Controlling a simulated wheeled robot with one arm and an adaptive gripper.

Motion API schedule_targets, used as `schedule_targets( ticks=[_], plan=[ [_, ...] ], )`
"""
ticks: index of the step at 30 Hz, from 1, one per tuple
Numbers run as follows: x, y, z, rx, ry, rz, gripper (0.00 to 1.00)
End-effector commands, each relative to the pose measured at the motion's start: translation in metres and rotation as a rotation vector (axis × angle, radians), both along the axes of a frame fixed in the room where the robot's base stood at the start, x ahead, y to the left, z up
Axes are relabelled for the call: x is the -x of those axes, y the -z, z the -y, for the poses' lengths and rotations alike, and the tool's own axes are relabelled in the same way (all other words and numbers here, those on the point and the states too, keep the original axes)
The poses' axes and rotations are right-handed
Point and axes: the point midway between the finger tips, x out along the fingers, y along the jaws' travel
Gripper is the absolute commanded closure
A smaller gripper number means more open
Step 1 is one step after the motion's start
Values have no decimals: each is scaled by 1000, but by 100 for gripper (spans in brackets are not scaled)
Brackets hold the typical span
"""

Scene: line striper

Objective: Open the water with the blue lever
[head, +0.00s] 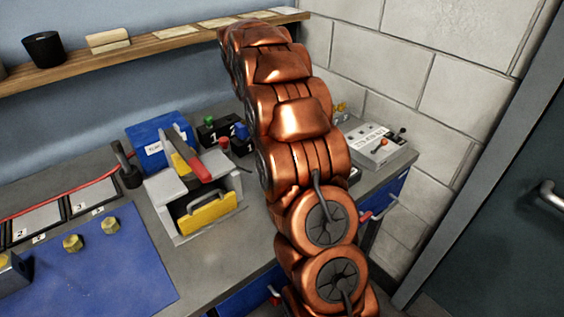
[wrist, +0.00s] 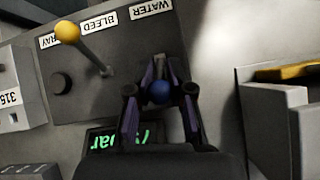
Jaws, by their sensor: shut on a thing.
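The blue lever's round knob (wrist: 160,93) shows in the wrist view, between the two fingers of my gripper (wrist: 162,82). My gripper is shut on it. The lever is on the dark panel (wrist: 95,60), in line with the WATER label (wrist: 151,9). In the head view my copper-coloured arm hides the gripper and the blue lever.
A lever with a yellow knob (wrist: 67,32) leans on the same panel, left of my gripper. A green-lit display (wrist: 120,137) is close by. In the head view, a grey control box (head: 372,147) stands right of my arm, and a yellow-fronted machine (head: 205,212) stands left.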

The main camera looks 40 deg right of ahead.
Motion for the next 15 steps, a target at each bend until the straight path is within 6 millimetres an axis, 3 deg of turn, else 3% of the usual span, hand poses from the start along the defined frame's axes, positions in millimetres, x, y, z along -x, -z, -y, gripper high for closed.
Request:
schedule_targets(
  ticks=[6, 7, 12, 15],
  plan=[
    [-1, 0, 0, 2, -2, 4, 100],
    [-1, 0, 0, 2, -2, 4, 78],
    [-1, 0, -1, 1, -2, 3, 61],
    [-1, 0, -1, 1, -2, 2, 60]
  ],
)
